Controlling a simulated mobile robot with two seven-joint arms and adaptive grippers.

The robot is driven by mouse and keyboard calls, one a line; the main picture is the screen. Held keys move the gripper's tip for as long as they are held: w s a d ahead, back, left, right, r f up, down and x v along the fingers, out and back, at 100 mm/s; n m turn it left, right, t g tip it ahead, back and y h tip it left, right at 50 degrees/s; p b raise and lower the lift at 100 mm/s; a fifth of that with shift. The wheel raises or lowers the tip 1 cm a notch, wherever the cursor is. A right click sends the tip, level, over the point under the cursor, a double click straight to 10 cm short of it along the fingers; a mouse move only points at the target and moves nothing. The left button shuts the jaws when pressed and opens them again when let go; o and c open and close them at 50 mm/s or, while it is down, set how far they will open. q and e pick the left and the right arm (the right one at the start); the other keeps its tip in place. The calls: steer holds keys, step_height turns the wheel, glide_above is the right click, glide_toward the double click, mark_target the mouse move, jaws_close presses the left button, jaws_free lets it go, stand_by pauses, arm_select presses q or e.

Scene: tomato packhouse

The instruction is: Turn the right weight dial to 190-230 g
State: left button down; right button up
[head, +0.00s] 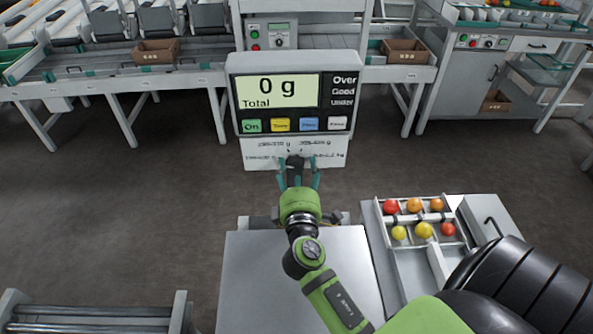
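The scale's display unit (292,92) stands upright in the middle of the head view and reads "0 g Total". Below it, a white label panel (255,152) carries small weight-range text, mostly too small to read. My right gripper (298,169) is in front of this panel's middle, with its fingers apart, one to each side of a dark shape that may be a dial. The gripper covers most of the dial area, so the dial setting is hidden. I cannot tell whether the fingers touch it. My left gripper is not in view.
A bare metal plate (255,285) lies below my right gripper. To its right is a divided tray (410,268) with several red, orange and yellow tomatoes. A roller conveyor (95,312) is at the lower left. Sorting benches with brown boxes (157,52) stand behind.

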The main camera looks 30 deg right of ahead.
steer(key=shift+a, duration=0.1)
steer(key=v, duration=1.2)
steer(key=shift+s, duration=0.1)
